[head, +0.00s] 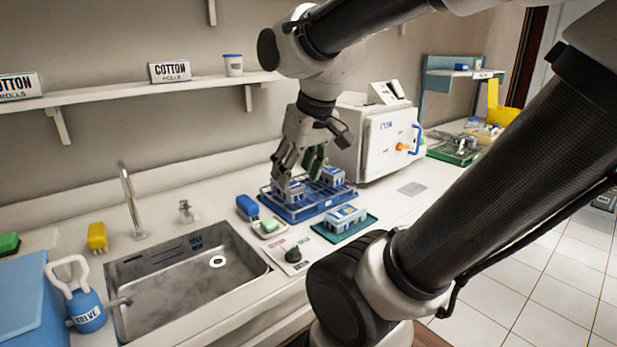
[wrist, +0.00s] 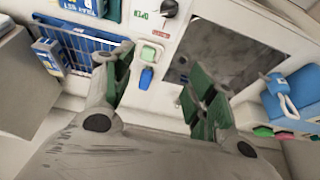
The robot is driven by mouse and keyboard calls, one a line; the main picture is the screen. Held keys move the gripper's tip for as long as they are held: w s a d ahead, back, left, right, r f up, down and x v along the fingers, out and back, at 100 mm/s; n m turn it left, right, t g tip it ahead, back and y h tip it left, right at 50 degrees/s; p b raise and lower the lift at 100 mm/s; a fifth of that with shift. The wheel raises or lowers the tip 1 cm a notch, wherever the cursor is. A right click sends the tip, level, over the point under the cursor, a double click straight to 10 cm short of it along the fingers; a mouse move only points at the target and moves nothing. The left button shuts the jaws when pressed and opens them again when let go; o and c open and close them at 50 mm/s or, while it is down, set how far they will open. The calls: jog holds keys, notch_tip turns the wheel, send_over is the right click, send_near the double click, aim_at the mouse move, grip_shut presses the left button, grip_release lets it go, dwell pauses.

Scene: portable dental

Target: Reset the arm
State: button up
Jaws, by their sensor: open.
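My gripper (head: 297,168) hangs pointing down above the blue wire-rimmed tray (head: 312,211) on the counter. In the wrist view my gripper (wrist: 162,85) has its green-padded fingers spread apart, with nothing held between them. A blue-and-white box (head: 294,192) sits in the tray close below the fingers in the head view. I cannot tell the exact gap. A second similar box (head: 332,177) stands in the tray to the right. My arm arches across the upper right of the head view.
A sink (head: 190,285) with a tap (head: 130,200) lies left of the tray. A white steriliser (head: 388,140) stands behind right. A green tray with a box (head: 345,216), a soap dish (head: 268,228) and a dial (head: 293,255) are in front. A shelf (head: 110,93) runs along the wall.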

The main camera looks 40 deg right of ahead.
jog(key=s, duration=0.4)
jog(key=shift+s+f, duration=0.1)
jog(key=shift+s, duration=0.2)
dwell(1.0)
